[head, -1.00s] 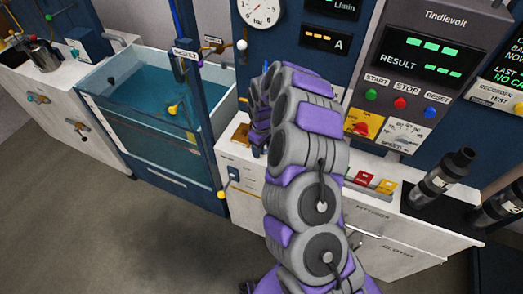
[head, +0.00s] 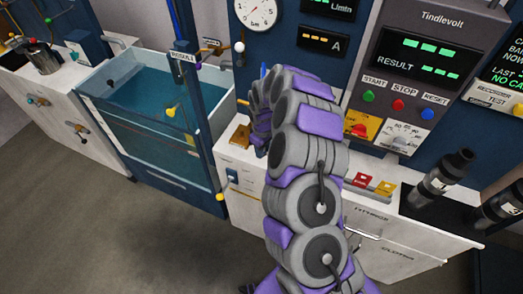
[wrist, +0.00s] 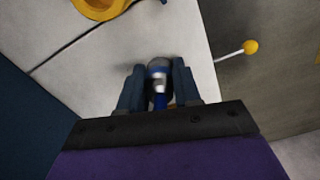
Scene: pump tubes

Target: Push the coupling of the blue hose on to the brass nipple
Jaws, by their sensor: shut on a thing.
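In the wrist view my gripper (wrist: 159,84) is shut on the coupling (wrist: 158,72), a grey-silver piece with a blue band, held between the two dark fingers. The blue hose (wrist: 160,101) shows just below it, between the fingers. A yellow-brass rounded part (wrist: 100,8) is cut by the top edge, ahead and to the left, apart from the coupling; I cannot tell whether it belongs to the nipple. In the head view my purple and grey arm hides the gripper and coupling. A brass-coloured block (head: 240,134) sits on the counter left of the arm.
A white counter (wrist: 110,55) lies under the gripper. A yellow-knobbed lever (wrist: 250,47) sticks out at its right side. In the head view a water tank (head: 150,95) and blue post (head: 200,120) stand left, and a control panel (head: 420,70) right.

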